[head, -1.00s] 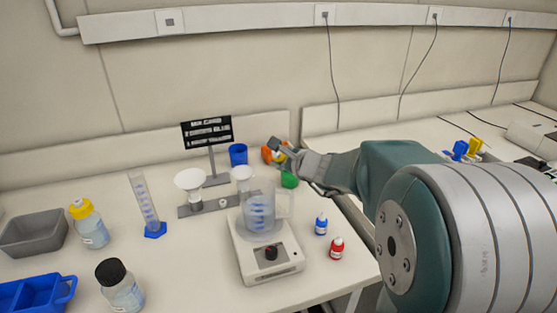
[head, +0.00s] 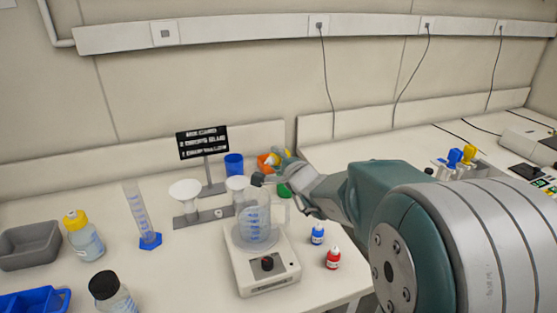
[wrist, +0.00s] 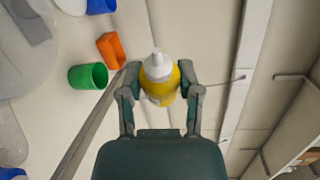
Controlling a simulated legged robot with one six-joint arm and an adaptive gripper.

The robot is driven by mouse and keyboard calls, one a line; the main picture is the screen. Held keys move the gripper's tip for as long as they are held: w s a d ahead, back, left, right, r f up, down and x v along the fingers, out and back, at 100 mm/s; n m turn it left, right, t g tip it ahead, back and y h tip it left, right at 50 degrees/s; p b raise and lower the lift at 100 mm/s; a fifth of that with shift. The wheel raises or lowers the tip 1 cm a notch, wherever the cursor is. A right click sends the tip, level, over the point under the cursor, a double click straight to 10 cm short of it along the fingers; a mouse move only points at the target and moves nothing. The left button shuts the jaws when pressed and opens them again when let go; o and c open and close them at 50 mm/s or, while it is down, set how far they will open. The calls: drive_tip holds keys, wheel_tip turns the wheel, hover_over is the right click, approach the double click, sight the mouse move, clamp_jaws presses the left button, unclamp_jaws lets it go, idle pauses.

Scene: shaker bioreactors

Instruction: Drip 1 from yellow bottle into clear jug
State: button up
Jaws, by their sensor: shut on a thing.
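My gripper (wrist: 161,90) is shut on the yellow bottle (wrist: 160,88), whose white nozzle points away from my wrist in the wrist view. In the head view the gripper (head: 272,168) is just behind and above the clear jug (head: 256,222), and only a small yellow part of the bottle shows. The clear jug has blue marks and a handle on its right, and stands upright on a white stirrer plate (head: 268,277) with a dark knob. Whether any liquid is in the jug is hard to tell.
Blue (head: 317,233) and red (head: 333,258) dropper bottles stand right of the stirrer plate. Blue (head: 234,165), orange (wrist: 111,49) and green (wrist: 88,76) cups are behind.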

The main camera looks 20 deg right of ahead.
drive_tip(key=shift+s+a+r+n, duration=0.15)
drive_tip(key=shift+s+a+n, duration=0.2)
drive_tip(key=shift+a, duration=0.25)
drive_tip(key=shift+s+a+r+n, duration=0.15)
drive_tip(key=shift+s+a+n, duration=0.15)
drive_tip(key=shift+a, duration=0.25)
drive_tip(key=shift+s+a+r+n+t, duration=0.25)
drive_tip(key=shift+a+n+t, duration=0.15)
drive_tip(key=shift+n, duration=0.1)
drive_tip(key=shift+s+a+r+n+t, duration=0.1)
drive_tip(key=shift+s+a+n+t, duration=0.2)
drive_tip(key=shift+a+n, duration=0.15)
drive_tip(key=shift+r+n, duration=0.2)
drive_tip(key=shift+n, duration=0.3)
drive_tip(key=shift+t, duration=0.3)
drive_tip(key=shift+s+a+r+n+t+y, duration=0.15)
drive_tip(key=shift+r+n+t, duration=0.1)
drive_tip(key=shift+n, duration=0.6)
drive_tip(key=shift+w+a+r+n+t+y, duration=0.15)
drive_tip(key=shift+r+n+t, duration=0.1)
drive_tip(key=shift+n, duration=0.6)
drive_tip(key=shift+s+d, duration=0.1)
drive_tip(key=m, duration=0.1)
drive_tip(key=r+m+g, duration=0.1)
drive_tip(key=m, duration=0.1)
drive_tip(key=shift+m+h, duration=0.3)
drive_tip(key=shift+h, duration=0.1)
